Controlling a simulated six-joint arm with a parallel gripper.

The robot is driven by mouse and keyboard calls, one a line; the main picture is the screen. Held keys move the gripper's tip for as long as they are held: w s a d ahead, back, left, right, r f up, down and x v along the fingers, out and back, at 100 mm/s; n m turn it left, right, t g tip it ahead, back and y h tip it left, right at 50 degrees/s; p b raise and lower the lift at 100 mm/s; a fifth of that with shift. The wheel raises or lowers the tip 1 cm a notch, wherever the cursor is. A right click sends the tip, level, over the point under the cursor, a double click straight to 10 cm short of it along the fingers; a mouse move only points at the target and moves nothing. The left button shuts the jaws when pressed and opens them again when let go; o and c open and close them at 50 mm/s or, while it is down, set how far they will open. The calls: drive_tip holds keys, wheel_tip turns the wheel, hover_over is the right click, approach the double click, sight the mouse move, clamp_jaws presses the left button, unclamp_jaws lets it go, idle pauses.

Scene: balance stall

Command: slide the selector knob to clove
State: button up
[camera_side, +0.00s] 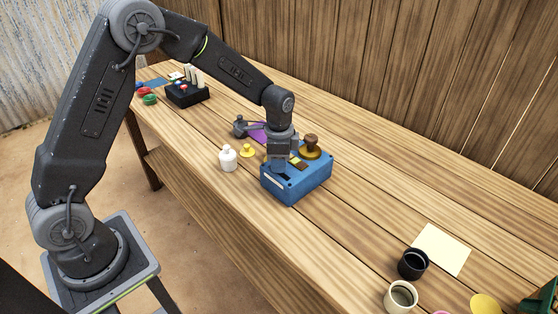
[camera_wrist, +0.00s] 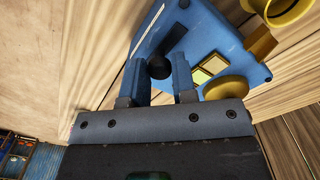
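A blue box (camera_side: 304,183) stands on the wooden table, and it fills the top of the wrist view (camera_wrist: 212,32). My gripper (camera_side: 279,166) points down at the near left part of its top. In the wrist view my gripper (camera_wrist: 160,72) has its two fingers apart, on either side of a dark round knob (camera_wrist: 158,67). I cannot tell whether they touch it. Pale yellow squares (camera_wrist: 209,67) lie on the box top to the right of the knob. No readable clove label shows.
A brown-handled stamp-like piece (camera_side: 311,147) is close behind the box. A white bottle (camera_side: 228,159) and a yellow piece (camera_side: 247,150) stand to its left. A black cup (camera_side: 412,264) and a cream cup (camera_side: 400,296) are at the front right. Between them and the box the table is clear.

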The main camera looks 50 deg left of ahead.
sight(287, 179)
clamp_jaws()
drive_tip(key=shift+d, duration=1.5)
drive_tip(key=shift+o, duration=2.4)
unclamp_jaws()
wheel_tip(287, 179, up, 14)
drive_tip(key=shift+f, duration=0.1)
